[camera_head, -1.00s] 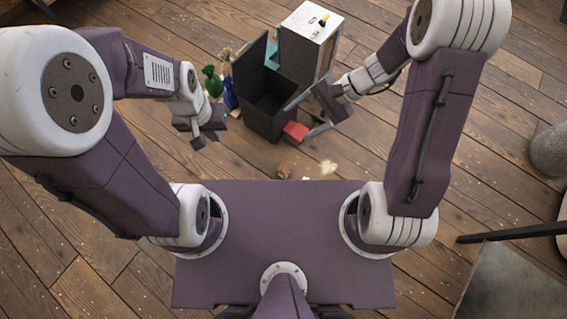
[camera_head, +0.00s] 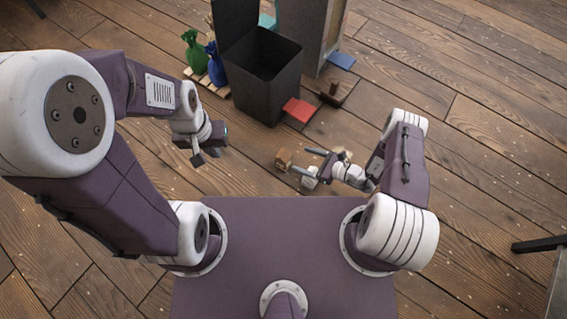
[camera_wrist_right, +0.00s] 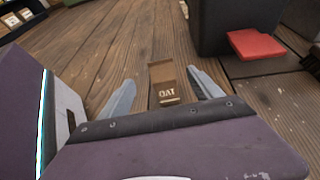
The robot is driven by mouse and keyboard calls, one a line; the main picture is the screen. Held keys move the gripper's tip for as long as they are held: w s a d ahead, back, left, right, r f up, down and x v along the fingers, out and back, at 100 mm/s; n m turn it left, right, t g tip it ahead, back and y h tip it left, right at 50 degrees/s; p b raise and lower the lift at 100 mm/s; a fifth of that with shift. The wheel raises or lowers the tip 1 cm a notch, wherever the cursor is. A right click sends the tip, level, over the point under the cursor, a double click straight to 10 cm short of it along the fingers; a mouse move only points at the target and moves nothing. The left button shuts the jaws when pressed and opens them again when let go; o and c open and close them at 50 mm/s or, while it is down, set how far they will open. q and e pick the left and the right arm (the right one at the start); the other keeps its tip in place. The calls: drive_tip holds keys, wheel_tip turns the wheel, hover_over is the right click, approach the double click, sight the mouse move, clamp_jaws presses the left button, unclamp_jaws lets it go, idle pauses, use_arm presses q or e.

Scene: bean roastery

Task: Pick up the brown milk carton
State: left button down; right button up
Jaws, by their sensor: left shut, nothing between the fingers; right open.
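In the right wrist view the carton (camera_wrist_right: 163,83) shows the letters "OAT" and appears between my two right fingers, beyond the palm. My right gripper (camera_head: 306,162) is open and low, with its fingertips pointing left at the carton. I cannot tell whether a finger touches it. My left gripper (camera_head: 204,156) is shut and empty, to the left of the carton and apart from it.
A dark open bin (camera_head: 266,75) stands behind the carton, with a red flat piece (camera_head: 299,109) at its front. Green (camera_head: 195,52) and blue (camera_head: 216,66) bags stand left of the bin. A small dark brown object (camera_head: 335,92) is right of it.

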sight(284, 152)
drive_tip(key=b+x, duration=0.6)
drive_tip(key=x, duration=0.1)
drive_tip(key=shift+w+a+f, duration=0.15)
drive_tip(key=shift+w+a, duration=0.05)
drive_tip(key=shift+a, duration=0.15)
drive_tip(key=shift+w+a, duration=0.2)
drive_tip(key=shift+a, duration=0.1)
drive_tip(key=shift+w+a, duration=0.1)
clamp_jaws()
